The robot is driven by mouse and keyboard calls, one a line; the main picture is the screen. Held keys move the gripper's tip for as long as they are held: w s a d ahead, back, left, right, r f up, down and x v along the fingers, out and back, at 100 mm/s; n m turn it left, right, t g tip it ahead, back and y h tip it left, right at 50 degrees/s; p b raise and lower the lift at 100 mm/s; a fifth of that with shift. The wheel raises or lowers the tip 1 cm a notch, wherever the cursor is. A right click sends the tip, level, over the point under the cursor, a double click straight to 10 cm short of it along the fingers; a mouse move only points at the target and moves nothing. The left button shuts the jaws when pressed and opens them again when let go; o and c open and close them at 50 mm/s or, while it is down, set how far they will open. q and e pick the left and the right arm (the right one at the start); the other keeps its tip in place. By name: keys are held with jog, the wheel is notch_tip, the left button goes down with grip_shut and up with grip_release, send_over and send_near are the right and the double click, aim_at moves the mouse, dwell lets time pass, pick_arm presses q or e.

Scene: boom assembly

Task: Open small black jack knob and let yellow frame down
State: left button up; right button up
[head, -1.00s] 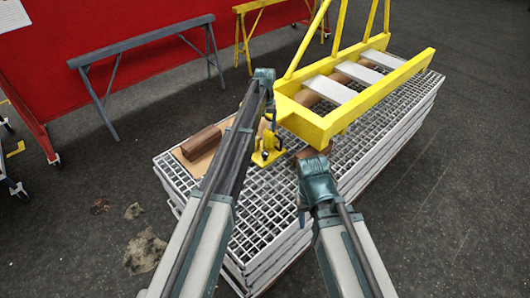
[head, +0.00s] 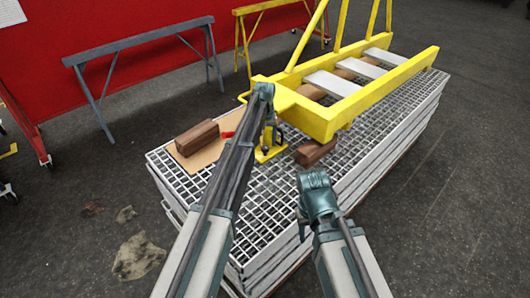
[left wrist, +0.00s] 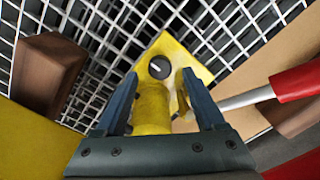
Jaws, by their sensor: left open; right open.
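The yellow frame (head: 322,122) lies above the grating stack, its near end over the yellow jack (head: 268,152). In the left wrist view the jack's yellow base plate (left wrist: 178,62) has a round hole, and a silver rod with a red handle (left wrist: 297,82) extends to the right. I cannot make out the small black knob. My left gripper (left wrist: 159,80) is open, with its dark fingers on either side of the yellow jack body; I cannot tell whether they touch it. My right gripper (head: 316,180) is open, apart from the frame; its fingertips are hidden.
A brown block (head: 196,137) lies on a tan board left of the jack, and another brown block (head: 316,151) lies near the frame's near end. The grating stack (head: 255,215) has bare room in front. A grey trestle (head: 140,45) stands behind, left.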

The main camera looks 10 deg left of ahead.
aim_at(265, 151)
pick_arm(q)
notch_tip(265, 151, down, 3)
jog(key=shift+r+b, duration=0.15)
jog(key=shift+b, duration=0.7)
pick_arm(e)
notch_tip(265, 151, down, 3)
jog(key=shift+r, duration=0.2)
pick_arm(q)
grip_shut()
